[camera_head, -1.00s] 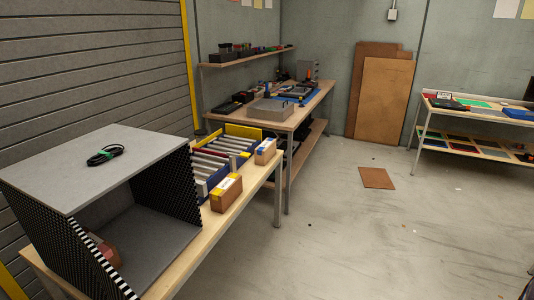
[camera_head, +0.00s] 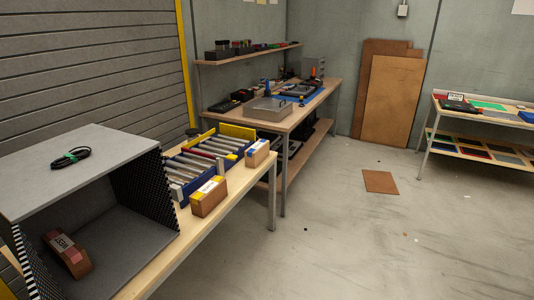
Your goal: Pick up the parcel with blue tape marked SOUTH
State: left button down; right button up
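A small brown parcel with a blue patch that looks like tape and a white label (camera_head: 257,154) stands near the right edge of the near bench (camera_head: 227,210), beside the far end of the roller tray. Its lettering is too small to read. A second brown parcel with yellow tape and a white label (camera_head: 209,199) stands nearer on the same edge. A third brown parcel with a reddish label (camera_head: 68,254) lies tilted inside the grey box; its lettering seems to read WEST. Neither of my grippers is in view.
The open-fronted grey box (camera_head: 100,160) with striped edges fills the left foreground, a coiled black cable (camera_head: 70,158) on top. A blue-framed roller tray (camera_head: 200,165) lies behind the parcels. A farther workbench (camera_head: 300,112) adjoins. The floor to the right is mostly clear, with a flat brown sheet (camera_head: 380,182).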

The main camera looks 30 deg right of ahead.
aim_at(256, 154)
jog(key=k+l+u, duration=0.2)
jog(key=l, duration=0.65)
jog(key=l+u, duration=1.1)
jog(key=u, duration=0.15)
jog(key=l+u, duration=0.45)
jog(key=i+l+u, duration=0.15)
jog(key=l, duration=0.25)
jog(key=l+u, duration=0.15)
jog(key=l, duration=0.2)
jog(key=l+z, duration=0.25)
jog(key=z, duration=0.2)
jog(key=i+l+z, duration=0.1)
jog(key=z, duration=0.4)
jog(key=i+l+z, duration=0.1)
jog(key=l+z, duration=0.15)
jog(key=z, duration=0.2)
jog(key=i+l+z, duration=0.15)
jog(key=z, duration=0.35)
jog(key=i+j, duration=0.3)
jog(key=i, duration=0.15)
